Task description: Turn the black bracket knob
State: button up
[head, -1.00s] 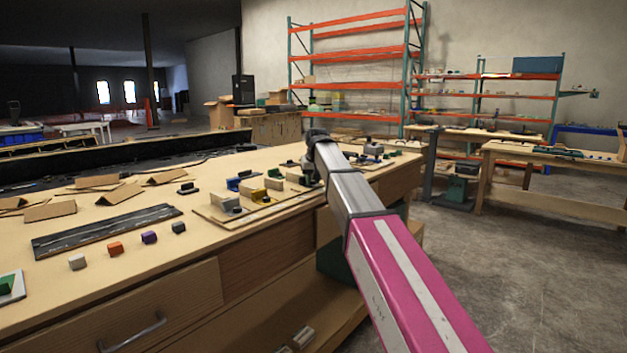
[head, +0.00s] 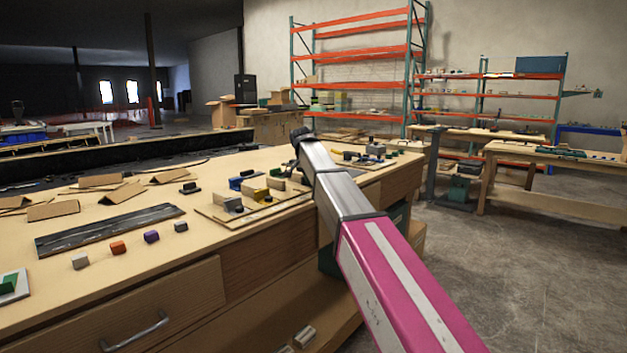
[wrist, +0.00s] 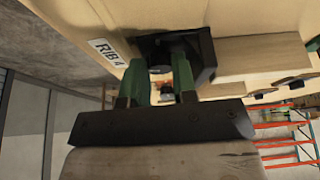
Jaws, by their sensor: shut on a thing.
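The black bracket knob (wrist: 203,52) shows at the top middle of the wrist view, dark and blocky, against a pale wooden surface. My gripper (wrist: 160,70) has two green fingers that reach up to it, and they are shut on it. The exact contact between fingertips and knob is dark and partly hidden. In the head view my arm reaches over the right part of the workbench. The fingers and the knob are hidden there behind my arm.
A white label reading "RIB 4" (wrist: 109,51) is left of the knob. A wooden bar (wrist: 250,53) extends to its right. In the head view, a board (head: 222,219) with yellow, blue and grey blocks lies left of my arm. Several small cubes and a dark strip (head: 110,230) lie further left.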

jog(key=shift+w+a+r+m, duration=0.1)
jog(key=shift+w+r+m, duration=0.1)
jog(key=shift+m, duration=0.4)
jog(key=shift+h, duration=0.3)
jog(key=o, duration=1)
jog(key=shift+c, duration=0.2)
jog(key=shift+s+f, duration=0.1)
